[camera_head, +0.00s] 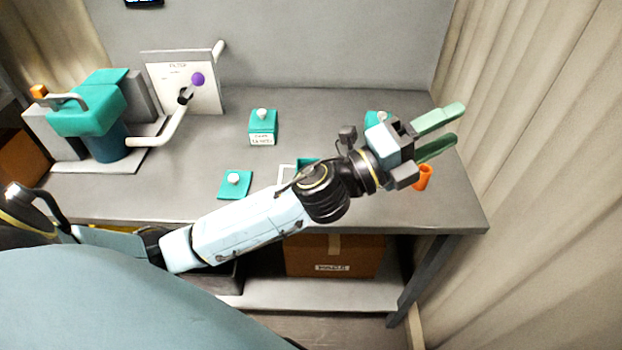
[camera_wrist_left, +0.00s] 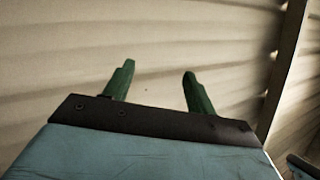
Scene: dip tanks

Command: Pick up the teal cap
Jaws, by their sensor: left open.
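A flat teal cap with a white knob (camera_head: 235,184) lies on the table near its front edge, left of my left forearm. A teal tank with a white-knobbed lid and a label (camera_head: 263,127) stands behind it. Another teal piece (camera_head: 375,118) shows partly behind my left wrist. A further teal item (camera_head: 306,162) is mostly hidden by my arm. My left gripper (camera_head: 452,124) is open and empty, over the table's right end and well away from the flat cap. In the left wrist view its green fingers (camera_wrist_left: 157,88) are apart with only the curtain beyond. My right gripper is not seen.
An orange cup (camera_head: 423,177) stands below my left gripper at the right. A teal and blue machine (camera_head: 95,115) with a pipe and a filter panel (camera_head: 187,85) occupies the left. A cardboard box (camera_head: 335,255) sits on the shelf below. Curtain (camera_head: 550,150) hangs at the right.

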